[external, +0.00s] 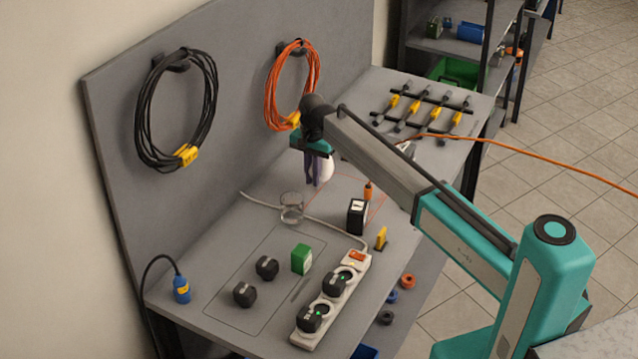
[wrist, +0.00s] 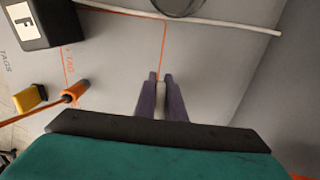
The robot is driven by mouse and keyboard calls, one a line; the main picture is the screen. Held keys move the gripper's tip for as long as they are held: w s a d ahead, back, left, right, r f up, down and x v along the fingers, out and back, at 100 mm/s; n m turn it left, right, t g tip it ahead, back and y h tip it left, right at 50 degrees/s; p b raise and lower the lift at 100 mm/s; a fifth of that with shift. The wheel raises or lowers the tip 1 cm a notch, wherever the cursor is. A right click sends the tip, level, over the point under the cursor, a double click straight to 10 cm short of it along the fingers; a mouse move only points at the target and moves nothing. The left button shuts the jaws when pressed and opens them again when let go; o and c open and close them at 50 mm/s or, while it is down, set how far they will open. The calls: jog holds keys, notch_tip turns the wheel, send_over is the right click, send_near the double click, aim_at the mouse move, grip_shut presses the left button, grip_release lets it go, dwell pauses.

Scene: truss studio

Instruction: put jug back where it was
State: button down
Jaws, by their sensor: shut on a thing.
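My gripper (external: 313,181) has purple fingers and points down above the bench, behind the clear glass. It is shut on a white rounded thing, which I take to be the jug (external: 327,170); the fingers and arm partly hide it. In the wrist view the fingertips (wrist: 161,77) are close together with a narrow pale strip between them. The jug's full shape and handle cannot be made out there. An orange outline is marked on the bench beneath and to the right of the gripper.
The clear glass (external: 291,208) stands by a white cable. A black box (external: 356,216), an orange plug (external: 368,190) and a yellow block (external: 381,238) stand to the right. A power strip (external: 333,300), green box (external: 301,259) and black adapters occupy the front.

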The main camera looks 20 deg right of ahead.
jog(key=shift+f+p, duration=0.65)
jog(key=shift+f, duration=1.2)
jog(key=shift+f, duration=0.1)
jog(key=c, duration=1.8)
grip_release()
jog(key=shift+r+b, duration=2)
jog(key=shift+r, duration=4.15)
